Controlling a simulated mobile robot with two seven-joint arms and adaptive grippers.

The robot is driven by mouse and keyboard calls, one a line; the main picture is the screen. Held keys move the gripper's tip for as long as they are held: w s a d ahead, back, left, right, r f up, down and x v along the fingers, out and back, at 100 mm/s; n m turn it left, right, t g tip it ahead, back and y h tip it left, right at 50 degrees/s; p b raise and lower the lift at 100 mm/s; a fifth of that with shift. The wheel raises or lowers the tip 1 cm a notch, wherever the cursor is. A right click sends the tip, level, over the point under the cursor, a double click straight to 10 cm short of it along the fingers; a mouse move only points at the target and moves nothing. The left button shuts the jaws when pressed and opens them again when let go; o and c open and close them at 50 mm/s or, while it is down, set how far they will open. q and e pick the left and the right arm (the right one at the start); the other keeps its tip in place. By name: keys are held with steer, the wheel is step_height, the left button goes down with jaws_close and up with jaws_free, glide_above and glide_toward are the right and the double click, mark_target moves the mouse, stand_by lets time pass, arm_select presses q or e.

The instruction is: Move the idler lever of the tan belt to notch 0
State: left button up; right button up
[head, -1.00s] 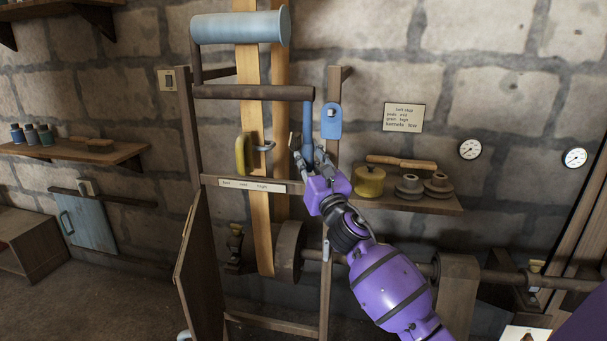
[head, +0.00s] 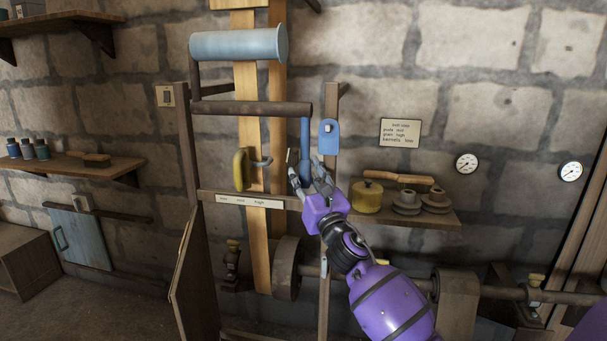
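A blue lever (head: 305,134) hangs nearly straight down at the right end of a dark crossbar (head: 250,108). My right gripper (head: 307,168) is at the lever's lower end, its fingers apart on either side of it. Whether they touch the lever I cannot tell. A blue plate (head: 328,138) with a light square on it sits on the right post. No notch numbers are readable. My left gripper is out of view.
A yellow handle (head: 240,170) with a metal hook is at the belt, above a labelled strip (head: 249,201). Right of my gripper, a shelf (head: 435,217) holds a yellow pot (head: 367,197) and grey pulleys (head: 407,202). A shaft with a drum (head: 287,268) runs below.

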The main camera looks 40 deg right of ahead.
steer(key=v, duration=0.5)
steer(key=shift+s+d, duration=0.1)
steer(key=shift+s, duration=0.2)
steer(key=shift+v, duration=0.8)
steer(key=shift+w, duration=0.1)
